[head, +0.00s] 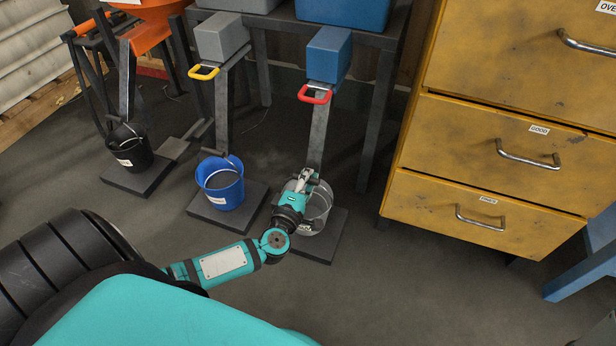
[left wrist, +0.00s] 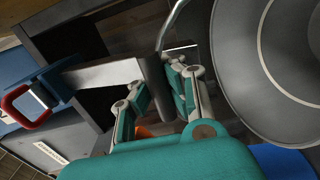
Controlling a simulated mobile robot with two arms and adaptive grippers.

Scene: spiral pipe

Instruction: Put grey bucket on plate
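The grey bucket (head: 318,214) stands over a dark square plate (head: 330,236) below the blue box with the red handle. I cannot tell whether its base touches the plate. My left gripper (head: 305,181) is at the bucket's upper left rim and hides part of it. In the left wrist view, the bucket (left wrist: 262,75) fills the right side, and its thin wire handle (left wrist: 169,24) rises beyond my fingers. My right gripper is in neither view.
A blue bucket (head: 222,188) and a black bucket (head: 130,150) stand on similar dark plates to the left. Stand legs rise close behind the grey bucket. A yellow drawer cabinet (head: 470,180) stands to the right. The floor in front is clear.

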